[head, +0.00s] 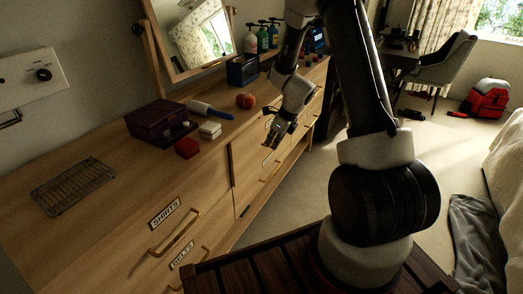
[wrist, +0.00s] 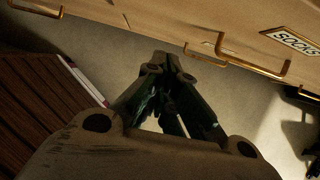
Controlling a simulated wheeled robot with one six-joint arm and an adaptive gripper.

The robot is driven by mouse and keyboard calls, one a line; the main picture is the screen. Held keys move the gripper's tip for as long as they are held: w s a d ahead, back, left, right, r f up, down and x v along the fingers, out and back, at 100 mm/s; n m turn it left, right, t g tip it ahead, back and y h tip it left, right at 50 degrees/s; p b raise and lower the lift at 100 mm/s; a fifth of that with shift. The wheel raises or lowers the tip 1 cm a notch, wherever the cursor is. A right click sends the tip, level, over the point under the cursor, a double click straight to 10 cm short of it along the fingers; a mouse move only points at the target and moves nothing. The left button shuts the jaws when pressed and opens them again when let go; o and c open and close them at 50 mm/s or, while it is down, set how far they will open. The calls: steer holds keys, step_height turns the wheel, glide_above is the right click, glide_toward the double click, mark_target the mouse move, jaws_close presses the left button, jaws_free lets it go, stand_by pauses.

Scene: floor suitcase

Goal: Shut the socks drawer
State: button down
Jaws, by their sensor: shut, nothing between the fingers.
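The socks drawer shows in the wrist view as a pale wood front with a SOCKS label (wrist: 292,40) at the upper right. Its brass bar handle (wrist: 240,66) is just left of the label. My gripper (wrist: 168,62) is shut and empty, below and left of that handle and apart from it. In the head view my gripper (head: 271,142) hangs beside the front of the wooden dresser (head: 105,215), at its far half. The SOCKS label cannot be read there, and how far the drawer stands out is unclear.
The dresser top holds a purple box (head: 158,118), a red box (head: 187,148), a lint roller (head: 210,110), a wire rack (head: 73,186) and a mirror (head: 190,35). A SHIRTS drawer (head: 165,212) is nearer. Clear carpet (head: 315,195) lies right of the dresser.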

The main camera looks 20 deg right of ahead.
steer(key=w+a+f, duration=0.4)
steer(key=w+f, duration=0.1)
steer(key=f, duration=0.3)
steer(key=shift+w+a+f, duration=0.2)
steer(key=shift+w+a, duration=0.05)
steer(key=shift+w, duration=0.15)
